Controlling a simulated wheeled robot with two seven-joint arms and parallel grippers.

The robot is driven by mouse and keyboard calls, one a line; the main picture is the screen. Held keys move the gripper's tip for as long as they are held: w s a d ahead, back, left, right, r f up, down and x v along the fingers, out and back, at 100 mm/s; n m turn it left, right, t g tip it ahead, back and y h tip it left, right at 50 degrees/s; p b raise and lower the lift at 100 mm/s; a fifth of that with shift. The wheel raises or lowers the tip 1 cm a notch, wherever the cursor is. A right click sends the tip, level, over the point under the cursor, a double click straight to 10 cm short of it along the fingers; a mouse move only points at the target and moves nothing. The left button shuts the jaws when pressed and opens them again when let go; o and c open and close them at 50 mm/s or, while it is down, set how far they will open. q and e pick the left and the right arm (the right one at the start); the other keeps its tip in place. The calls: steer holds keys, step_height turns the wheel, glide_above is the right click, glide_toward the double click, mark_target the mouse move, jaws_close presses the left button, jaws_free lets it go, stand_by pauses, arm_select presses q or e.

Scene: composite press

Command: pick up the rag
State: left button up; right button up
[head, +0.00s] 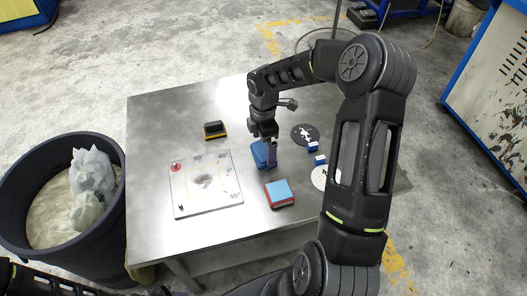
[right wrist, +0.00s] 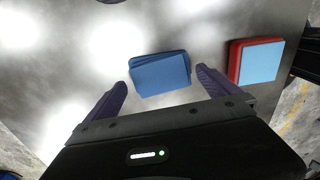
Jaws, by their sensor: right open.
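The rag looks like a small folded stack of blue cloth (head: 259,154) lying on the metal table. In the right wrist view the blue rag (right wrist: 160,73) lies between and just beyond the fingertips. My right gripper (head: 271,158) points down at the rag's right side in the head view and hides part of it. In the wrist view its two purple fingers (right wrist: 162,80) are spread apart, with nothing held between them. I cannot tell the exact height of the fingertips above the table. My left gripper is not clearly seen.
A red block with a light blue top (head: 279,193) sits close by; it also shows in the wrist view (right wrist: 257,62). A marked square plate (head: 206,206) lies left. A black-and-yellow block (head: 214,130), discs (head: 305,134) and small blue-white pieces (head: 313,147) surround. A black bin (head: 110,245) stands left.

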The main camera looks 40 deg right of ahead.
step_height(320, 180, down, 2)
steer(key=shift+f, duration=0.15)
steer(key=shift+c, duration=0.3)
steer(key=c, duration=1.2)
